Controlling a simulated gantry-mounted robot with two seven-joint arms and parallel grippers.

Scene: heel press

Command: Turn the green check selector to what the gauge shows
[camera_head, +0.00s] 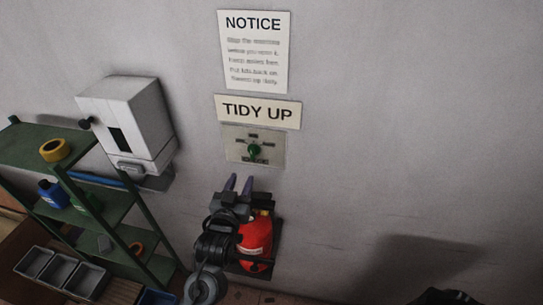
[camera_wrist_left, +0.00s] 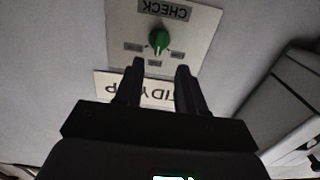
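The green check selector (camera_head: 253,150) is a knob on a pale plate (camera_head: 234,147) on the wall, with several small labels around it too small to read. In the left wrist view the knob (camera_wrist_left: 159,38) shows upside down, near the CHECK label (camera_wrist_left: 163,10); which label it points at is unclear. My left gripper (camera_head: 238,181) is open and empty, below the plate in the head view. Its fingers (camera_wrist_left: 159,72) are apart, with the knob beyond their tips and not touched. I cannot make out a gauge reading. A dark part at the bottom edge may be my right arm; its fingers are not visible.
A TIDY UP sign (camera_head: 259,111) and a NOTICE sheet (camera_head: 254,50) hang above the plate. A white box (camera_head: 122,120) with a dark slot is at left, beside green shelves (camera_head: 110,216). A red extinguisher-like object (camera_head: 257,240) stands behind my left arm. The right wall is clear.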

